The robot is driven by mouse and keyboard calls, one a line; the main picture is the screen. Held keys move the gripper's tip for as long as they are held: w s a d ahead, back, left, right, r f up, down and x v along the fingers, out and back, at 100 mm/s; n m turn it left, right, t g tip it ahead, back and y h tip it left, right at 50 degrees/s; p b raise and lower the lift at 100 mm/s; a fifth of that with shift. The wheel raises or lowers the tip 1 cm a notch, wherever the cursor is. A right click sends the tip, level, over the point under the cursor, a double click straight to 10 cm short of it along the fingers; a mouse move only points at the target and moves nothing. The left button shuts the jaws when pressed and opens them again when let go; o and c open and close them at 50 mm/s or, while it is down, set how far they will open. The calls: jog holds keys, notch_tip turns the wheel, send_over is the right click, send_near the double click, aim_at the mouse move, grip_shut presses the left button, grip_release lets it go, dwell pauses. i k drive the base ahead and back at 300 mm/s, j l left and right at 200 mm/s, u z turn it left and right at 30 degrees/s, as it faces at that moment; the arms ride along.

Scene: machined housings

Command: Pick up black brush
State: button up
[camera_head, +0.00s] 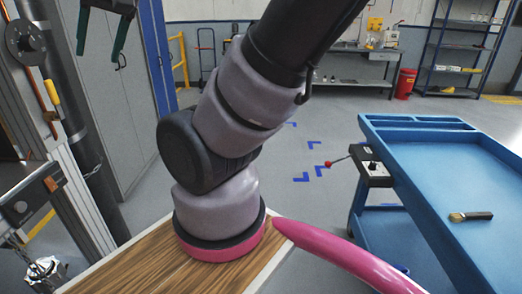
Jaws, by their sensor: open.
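The black brush (470,216) lies flat on the blue top of the cart (425,170) at the right. Its handle is black and points right; its tan bristles point left. My gripper (98,50) shows at the top left, with two dark green fingers hanging down and spread apart. It is open with nothing between its fingers, and far from the brush. My arm rises through the middle of the view and leaves it at the top, so its upper links are hidden.
A black box with a red-knobbed lever (372,168) is fixed to the cart's near left edge. A metal frame (50,190) stands at the left. A bench (360,65), a red bin (405,83) and shelves (460,50) stand at the back. Grey floor lies open between.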

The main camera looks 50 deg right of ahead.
aim_at(459, 216)
jog(key=i+j+u, duration=0.15)
jog(key=i, duration=0.3)
jog(key=i+l+z, duration=0.1)
jog(key=z, duration=0.4)
jog(key=l+z, duration=0.1)
jog(key=z, duration=2.45)
jog(key=l+z, duration=0.45)
jog(key=i+l+z, duration=0.1)
jog(key=z, duration=0.35)
jog(key=i+u, duration=0.15)
jog(key=u, duration=0.3)
jog(key=i+u, duration=0.2)
jog(key=u, duration=0.3)
jog(key=i+u, duration=0.15)
jog(key=u, duration=0.3)
jog(key=l+u, duration=0.25)
jog(key=u, duration=0.15)
jog(key=k+l+u, duration=0.1)
jog(key=u, duration=0.25)
jog(key=k+l+u, duration=0.1)
jog(key=l+u, duration=0.3)
jog(key=j, duration=0.1)
